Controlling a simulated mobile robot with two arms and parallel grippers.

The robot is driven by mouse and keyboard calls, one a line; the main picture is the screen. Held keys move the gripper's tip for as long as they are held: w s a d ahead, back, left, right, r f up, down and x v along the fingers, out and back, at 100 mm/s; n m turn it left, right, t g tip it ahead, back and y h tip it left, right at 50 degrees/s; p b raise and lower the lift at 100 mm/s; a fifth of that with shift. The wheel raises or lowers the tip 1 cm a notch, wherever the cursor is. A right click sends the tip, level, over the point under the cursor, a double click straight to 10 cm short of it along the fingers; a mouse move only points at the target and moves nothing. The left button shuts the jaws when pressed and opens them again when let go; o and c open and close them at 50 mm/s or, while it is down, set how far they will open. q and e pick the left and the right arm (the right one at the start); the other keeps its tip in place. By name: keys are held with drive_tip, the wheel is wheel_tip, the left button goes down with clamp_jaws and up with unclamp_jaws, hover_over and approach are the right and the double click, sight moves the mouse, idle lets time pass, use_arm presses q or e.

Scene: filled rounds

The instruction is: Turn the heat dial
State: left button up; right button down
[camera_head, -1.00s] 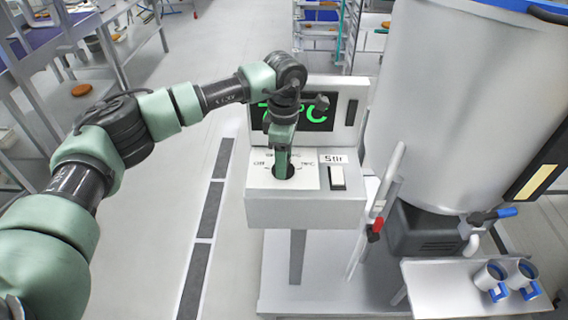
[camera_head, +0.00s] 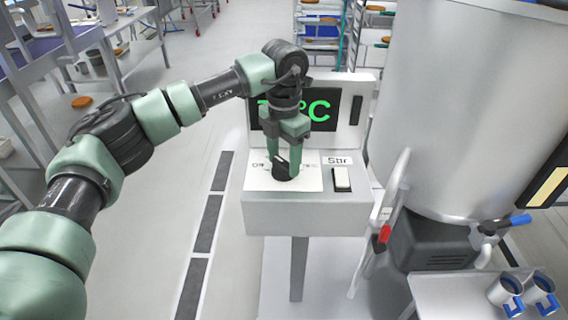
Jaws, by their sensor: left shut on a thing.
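The black heat dial (camera_head: 282,171) sits on the white top plate of the control box (camera_head: 305,215). My left gripper (camera_head: 283,165) points down over it and is shut on the dial, one finger on each side. Small markings, including OFF, show on the plate around the dial but are partly hidden by the fingers. My right gripper is not in view.
A white switch (camera_head: 341,179) labelled Stir is just right of the dial. A large steel kettle (camera_head: 465,110) stands close on the right, with a red-marked lever (camera_head: 384,234) beside it. Blue-handled mugs (camera_head: 505,293) stand at lower right. Open floor lies left of the box.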

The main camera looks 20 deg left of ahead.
sight(283, 161)
use_arm(q)
drive_tip(key=n+b, duration=0.1)
drive_tip(key=n, duration=0.2)
drive_tip(key=shift+n, duration=0.3)
drive_tip(key=shift+r+n+b, duration=0.15)
drive_tip(key=shift+n+b, duration=0.3)
drive_tip(key=shift+n, duration=0.75)
drive_tip(key=shift+a, duration=0.1)
drive_tip(key=o, duration=1.3)
drive_tip(key=shift+c, duration=0.2)
drive_tip(key=shift+o, duration=0.5)
wheel_tip(283, 161, up, 8)
drive_tip(key=shift+f+b, duration=0.1)
drive_tip(key=shift+b, duration=0.7)
drive_tip(key=shift+f, duration=0.1)
